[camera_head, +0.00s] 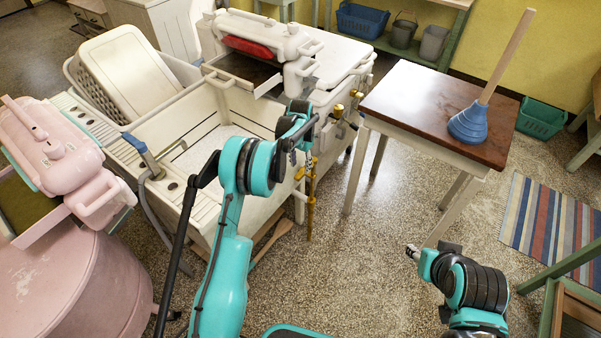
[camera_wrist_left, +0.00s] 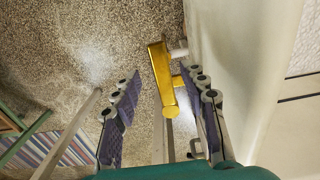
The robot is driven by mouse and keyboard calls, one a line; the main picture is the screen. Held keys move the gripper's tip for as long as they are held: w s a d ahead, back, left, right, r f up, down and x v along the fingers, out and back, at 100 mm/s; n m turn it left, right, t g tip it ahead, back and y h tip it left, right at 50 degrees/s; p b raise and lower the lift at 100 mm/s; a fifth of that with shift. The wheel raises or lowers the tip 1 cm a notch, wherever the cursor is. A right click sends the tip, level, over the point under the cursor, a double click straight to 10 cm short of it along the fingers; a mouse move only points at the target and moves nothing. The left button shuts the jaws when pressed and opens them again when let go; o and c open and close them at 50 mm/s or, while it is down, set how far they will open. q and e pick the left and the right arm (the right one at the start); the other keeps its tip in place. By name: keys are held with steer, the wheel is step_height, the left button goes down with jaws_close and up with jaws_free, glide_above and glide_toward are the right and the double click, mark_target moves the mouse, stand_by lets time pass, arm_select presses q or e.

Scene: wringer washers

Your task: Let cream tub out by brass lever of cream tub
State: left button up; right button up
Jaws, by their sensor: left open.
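The cream tub (camera_head: 345,52) stands behind the white basin, with a cream wringer (camera_head: 265,30) over it. Brass fittings (camera_head: 337,111) sit on its near right side, and a brass part hangs lower (camera_head: 311,185). My left gripper (camera_head: 305,140) is in front of these fittings, partly hidden by its own arm. In the left wrist view, a brass lever (camera_wrist_left: 161,75) shows between the open left fingers (camera_wrist_left: 160,110), closer to the right finger; contact cannot be told. My right gripper (camera_head: 412,251) is low at the right, away from the tub; its finger opening is unclear.
A pink washer (camera_head: 70,280) fills the left. A brown-topped table (camera_head: 425,100) with a blue plunger (camera_head: 468,122) stands at right. Speckled floor lies free between the table and my arms.

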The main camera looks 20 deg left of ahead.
mark_target(301, 174)
arm_select(q)
step_height(301, 174, down, 4)
steer(key=shift+f+b, duration=0.15)
steer(key=shift+b, duration=0.4)
jaws_close()
steer(key=shift+d, duration=0.15)
